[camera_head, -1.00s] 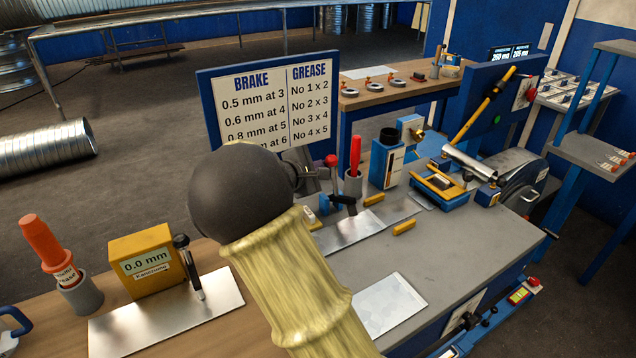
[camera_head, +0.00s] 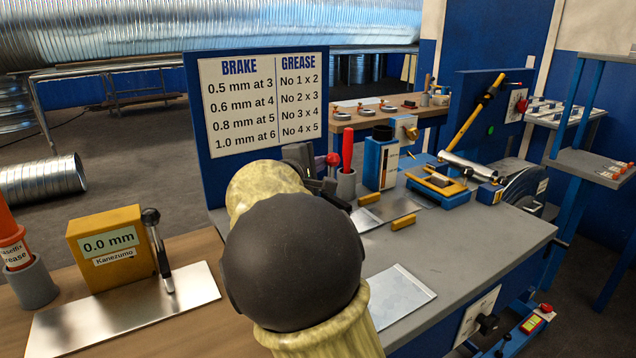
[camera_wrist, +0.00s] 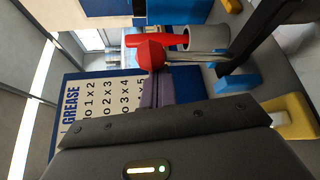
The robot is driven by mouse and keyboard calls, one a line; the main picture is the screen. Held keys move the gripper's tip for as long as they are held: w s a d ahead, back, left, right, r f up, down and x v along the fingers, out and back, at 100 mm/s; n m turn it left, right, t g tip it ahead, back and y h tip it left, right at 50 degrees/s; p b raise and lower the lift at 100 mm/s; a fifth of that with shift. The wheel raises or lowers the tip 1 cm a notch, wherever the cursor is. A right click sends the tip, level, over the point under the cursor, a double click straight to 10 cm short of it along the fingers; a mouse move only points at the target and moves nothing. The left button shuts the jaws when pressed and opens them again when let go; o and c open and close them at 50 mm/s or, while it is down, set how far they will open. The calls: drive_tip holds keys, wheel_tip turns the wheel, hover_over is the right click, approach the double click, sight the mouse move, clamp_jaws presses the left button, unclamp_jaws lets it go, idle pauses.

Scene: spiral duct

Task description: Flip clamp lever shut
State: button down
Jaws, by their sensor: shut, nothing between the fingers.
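The clamp lever has a red knob (camera_head: 333,159) and stands roughly upright at the bench's left side. In the wrist view the red knob (camera_wrist: 150,54) sits on a metal rod running to a black clamp body (camera_wrist: 262,38) with a blue base (camera_wrist: 235,82). My gripper (camera_head: 297,153) is just left of the knob in the head view, partly hidden by my arm. In the wrist view its shut, empty fingers (camera_wrist: 158,88) lie right beside the knob. I cannot tell whether they touch it. My arm hides the lower clamp in the head view.
A red-handled tool (camera_head: 347,148) stands in a grey cup (camera_head: 346,186) close behind the lever. A blue sign board (camera_head: 192,110) rises behind my gripper. A blue box (camera_head: 381,160) and yellow blocks (camera_head: 403,222) are to the right.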

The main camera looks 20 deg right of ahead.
drive_tip(key=b, duration=0.1)
drive_tip(key=s+m+b, duration=0.1)
drive_tip(key=b, duration=0.1)
drive_tip(key=shift+d+f+b, duration=0.15)
drive_tip(key=shift+f+b, duration=0.1)
drive_tip(key=shift+b, duration=0.05)
drive_tip(key=shift+r+t+h, duration=0.1)
drive_tip(key=shift+t+h, duration=0.2)
drive_tip(key=w+a, duration=0.2)
drive_tip(key=w, duration=0.1)
drive_tip(key=p+v, duration=0.1)
drive_tip(key=v, duration=0.8)
drive_tip(key=shift+s+a+f, duration=0.2)
drive_tip(key=shift+a+f, duration=0.05)
